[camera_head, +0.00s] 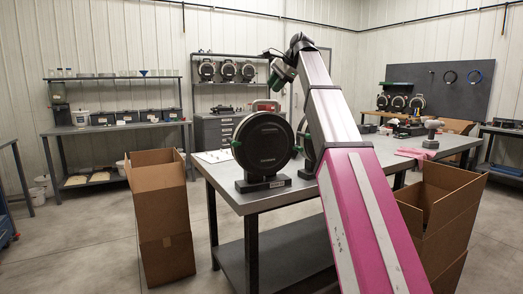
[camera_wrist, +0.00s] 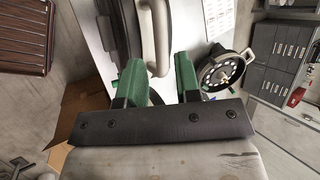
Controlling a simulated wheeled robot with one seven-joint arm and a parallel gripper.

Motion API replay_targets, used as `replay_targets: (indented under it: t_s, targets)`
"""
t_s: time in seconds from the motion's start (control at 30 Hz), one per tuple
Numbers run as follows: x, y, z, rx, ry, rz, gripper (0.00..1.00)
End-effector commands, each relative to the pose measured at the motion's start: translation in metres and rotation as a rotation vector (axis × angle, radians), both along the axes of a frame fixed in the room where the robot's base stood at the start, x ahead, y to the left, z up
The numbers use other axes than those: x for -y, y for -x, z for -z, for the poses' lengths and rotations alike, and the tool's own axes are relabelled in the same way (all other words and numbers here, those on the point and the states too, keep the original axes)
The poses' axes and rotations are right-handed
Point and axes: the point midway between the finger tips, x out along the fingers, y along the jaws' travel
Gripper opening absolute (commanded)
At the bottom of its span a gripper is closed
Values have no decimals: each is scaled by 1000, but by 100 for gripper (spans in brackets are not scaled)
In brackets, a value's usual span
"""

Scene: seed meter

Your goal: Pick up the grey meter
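A black round meter (camera_head: 263,145) stands upright on a dark foot on the table's near left part. A second round meter (camera_head: 308,140) stands just right of it, partly hidden by my arm. In the wrist view the two green fingers (camera_wrist: 159,68) are spread with nothing held. A grey-rimmed round meter (camera_wrist: 222,72) with a speckled disc is right of the fingers.
The metal-topped table (camera_head: 225,180) carries paper sheets and small tools. Cardboard boxes stand left (camera_head: 162,205) and right (camera_head: 440,215) of it. More round meters stand on the back shelf (camera_head: 228,83) and right bench. A grey mallet-like object (camera_head: 432,130) is on the table's far right.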

Motion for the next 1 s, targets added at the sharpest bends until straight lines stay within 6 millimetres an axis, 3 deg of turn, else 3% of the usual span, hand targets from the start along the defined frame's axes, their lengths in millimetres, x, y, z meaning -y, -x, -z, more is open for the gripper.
replay_targets:
  t_s: [0.13, 0.43, 0.7, 1.0]
  targets:
    - [-13, -5, 20, -2, 0, -2, 31]
    - [-24, -12, 38, -1, 0, -2, 31]
    - [-42, -23, 69, -1, 1, -3, 31]
    - [-45, -24, 73, 0, 1, -2, 27]
